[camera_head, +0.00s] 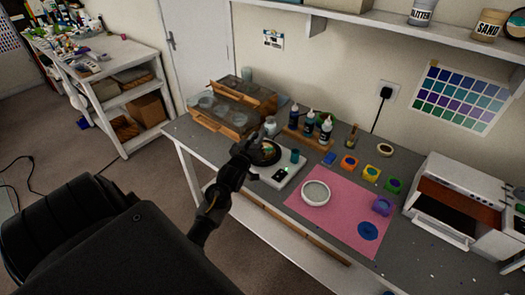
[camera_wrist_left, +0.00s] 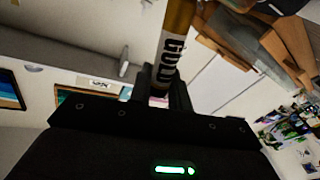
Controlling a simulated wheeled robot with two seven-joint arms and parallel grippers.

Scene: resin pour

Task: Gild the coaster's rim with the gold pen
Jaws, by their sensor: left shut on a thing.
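A gold pen (camera_wrist_left: 176,40) with dark lettering stands between the fingers of my left gripper (camera_wrist_left: 163,88) in the left wrist view. The gripper is shut on it. In the head view my left gripper (camera_head: 250,147) is above the table's left part, just left of a dark round disc (camera_head: 267,153) on a white device. I cannot tell whether this disc is the coaster. A white round dish with a grey inside (camera_head: 316,192) lies on the pink mat (camera_head: 340,232). The pen is not clear in the head view. My right gripper is not in view.
Wooden-framed boxes (camera_head: 212,122) stand at the back left, with dark bottles (camera_head: 309,120) in a wooden rack beside them. Several colour pots (camera_head: 349,162) lie behind the mat. A white oven (camera_head: 470,195) stands at the right. A teal cup (camera_head: 295,156) is near the device.

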